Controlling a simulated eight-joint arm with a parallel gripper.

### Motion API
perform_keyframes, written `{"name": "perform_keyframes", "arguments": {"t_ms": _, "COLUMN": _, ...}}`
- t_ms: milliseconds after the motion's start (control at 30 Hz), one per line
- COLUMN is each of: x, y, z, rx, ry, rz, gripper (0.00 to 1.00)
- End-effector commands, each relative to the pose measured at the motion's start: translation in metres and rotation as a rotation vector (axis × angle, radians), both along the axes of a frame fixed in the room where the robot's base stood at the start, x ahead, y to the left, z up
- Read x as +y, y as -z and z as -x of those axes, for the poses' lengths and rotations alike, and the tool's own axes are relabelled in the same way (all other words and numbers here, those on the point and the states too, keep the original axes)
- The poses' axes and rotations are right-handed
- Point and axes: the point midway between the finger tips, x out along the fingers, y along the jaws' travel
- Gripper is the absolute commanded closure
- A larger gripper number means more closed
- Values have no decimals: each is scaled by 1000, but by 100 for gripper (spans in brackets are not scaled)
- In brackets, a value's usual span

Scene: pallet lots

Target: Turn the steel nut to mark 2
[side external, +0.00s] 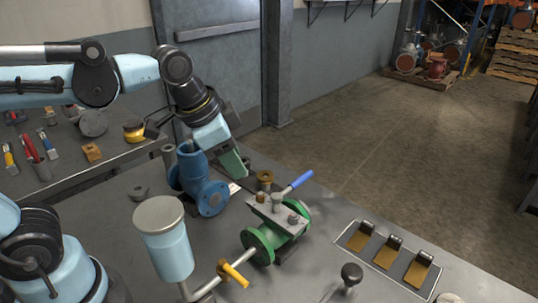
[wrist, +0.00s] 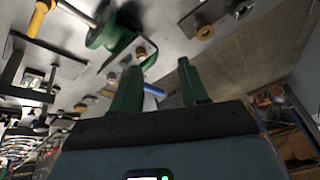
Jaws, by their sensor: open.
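I cannot make out for certain which part is the steel nut. A grey steel piece (side external: 278,201) stands on the plate of the green valve (side external: 262,243), at the root of a blue handle (side external: 299,181). No mark 2 is readable. My gripper (side external: 241,171) is open, above the bench between the blue valve body (side external: 202,186) and the green valve. The green valve (wrist: 108,32) is at upper left there.
Brass pieces (side external: 265,178) stand by the blue handle. A yellow-handled pipe (side external: 235,275) and a pale blue cylinder (side external: 170,255) stand in front. A panel with three brown pedals (side external: 387,255) is at right. Bare bench lies between the green valve and the panel.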

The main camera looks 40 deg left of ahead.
Motion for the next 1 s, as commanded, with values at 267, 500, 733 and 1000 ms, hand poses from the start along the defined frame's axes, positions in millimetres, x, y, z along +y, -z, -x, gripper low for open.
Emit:
{"name": "perform_keyframes", "arguments": {"t_ms": 267, "x": -71, "y": -36, "z": -26, "rx": 201, "ry": 591, "rz": -180, "gripper": 56}}
{"name": "perform_keyframes", "arguments": {"t_ms": 500, "x": -115, "y": -49, "z": -32, "rx": 314, "ry": 952, "rz": -258, "gripper": 56}}
{"name": "perform_keyframes", "arguments": {"t_ms": 733, "x": -125, "y": -47, "z": -32, "rx": 342, "ry": 1043, "rz": -274, "gripper": 56}}
{"name": "perform_keyframes", "arguments": {"t_ms": 1000, "x": -124, "y": -14, "z": -33, "rx": 340, "ry": 1039, "rz": -274, "gripper": 56}}
